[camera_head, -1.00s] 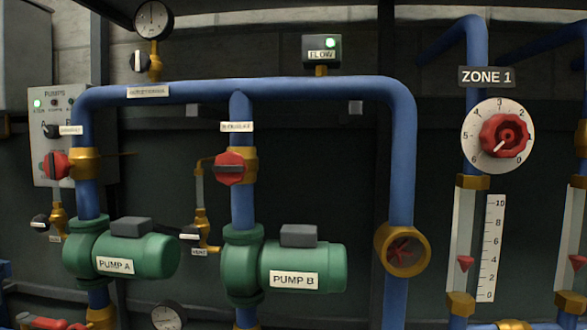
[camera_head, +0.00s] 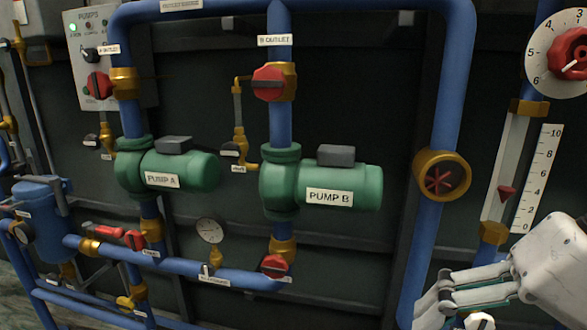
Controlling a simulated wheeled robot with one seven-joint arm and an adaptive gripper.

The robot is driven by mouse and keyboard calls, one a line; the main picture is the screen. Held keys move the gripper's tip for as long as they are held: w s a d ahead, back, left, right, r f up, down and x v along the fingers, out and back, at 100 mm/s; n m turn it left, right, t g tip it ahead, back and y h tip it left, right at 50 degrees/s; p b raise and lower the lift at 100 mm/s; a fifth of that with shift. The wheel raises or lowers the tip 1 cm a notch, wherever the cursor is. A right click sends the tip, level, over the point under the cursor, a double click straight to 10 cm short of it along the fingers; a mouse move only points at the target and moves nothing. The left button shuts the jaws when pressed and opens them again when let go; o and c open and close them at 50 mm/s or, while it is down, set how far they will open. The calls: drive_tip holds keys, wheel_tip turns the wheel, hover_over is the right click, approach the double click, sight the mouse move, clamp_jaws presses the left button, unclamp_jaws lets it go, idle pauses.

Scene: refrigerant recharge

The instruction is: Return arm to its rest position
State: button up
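My gripper (camera_head: 432,312) shows at the lower right of the head view, with its pale housing and grey jointed fingers pointing left and down. It stands in front of the lower part of the blue pipe and below the flow tube. Its fingertips lie near the bottom edge, and I cannot tell the gap between them. I see nothing clearly held in it. The rest of my arm is out of view to the right.
Green Pump A (camera_head: 180,172) and Pump B (camera_head: 330,187) sit on blue pipes with red valve handles. The sight glass (camera_head: 441,175) and flow tube (camera_head: 507,170) are close above my gripper. A blue tank (camera_head: 42,222) stands at left.

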drive_tip(key=s+d+f+n+g+h, duration=0.1)
drive_tip(key=s+f+n+g+h, duration=0.1)
drive_tip(key=s+f+n+h, duration=0.35)
wheel_tip(320, 180, up, 29)
drive_tip(key=s+d+t+p, duration=0.1)
drive_tip(key=t+p, duration=0.3)
drive_tip(key=p, duration=2.3)
drive_tip(key=shift+s+y+p, duration=0.3)
drive_tip(key=shift+s+y, duration=0.05)
drive_tip(key=shift+y, duration=0.1)
drive_tip(key=shift+f, duration=0.1)
